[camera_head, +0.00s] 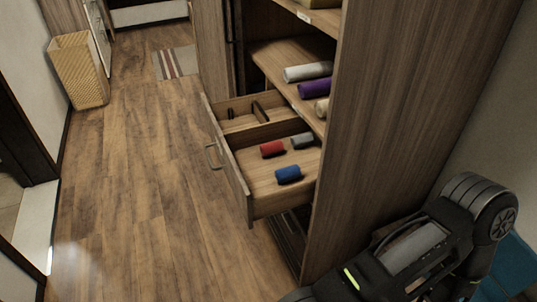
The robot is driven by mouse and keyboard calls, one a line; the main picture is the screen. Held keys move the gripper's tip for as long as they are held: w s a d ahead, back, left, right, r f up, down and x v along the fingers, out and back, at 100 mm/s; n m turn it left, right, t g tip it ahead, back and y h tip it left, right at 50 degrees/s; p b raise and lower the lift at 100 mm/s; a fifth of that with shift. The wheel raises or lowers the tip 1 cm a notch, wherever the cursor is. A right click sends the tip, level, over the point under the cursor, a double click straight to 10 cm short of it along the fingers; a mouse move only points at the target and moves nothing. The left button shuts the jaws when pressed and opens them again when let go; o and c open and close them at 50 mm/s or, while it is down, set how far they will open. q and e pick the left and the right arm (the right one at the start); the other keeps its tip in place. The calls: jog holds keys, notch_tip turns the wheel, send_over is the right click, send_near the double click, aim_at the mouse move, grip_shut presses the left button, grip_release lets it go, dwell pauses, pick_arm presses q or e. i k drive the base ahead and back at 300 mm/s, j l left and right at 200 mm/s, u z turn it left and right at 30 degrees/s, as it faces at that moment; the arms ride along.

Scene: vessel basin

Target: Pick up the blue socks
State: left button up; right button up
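The blue socks (288,174), a small rolled bundle, lie in the open wooden drawer (262,208) near its front right corner. Rolled red socks (272,148) and rolled grey socks (302,141) lie behind them in the same drawer, apart from the blue ones. One of my arms shows at the lower right, well to the right of the drawer. Its gripper is not visible. My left gripper is not in the view.
The drawer is pulled out of a wooden wardrobe (405,110) whose side panel stands right of it. Rolled towels, one purple (315,88), lie on the shelf above. A wicker basket (78,72) and striped rug (176,62) are farther back. The floor (140,200) left is clear.

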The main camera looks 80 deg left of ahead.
aim_at(290, 173)
jog(key=u, duration=2.65)
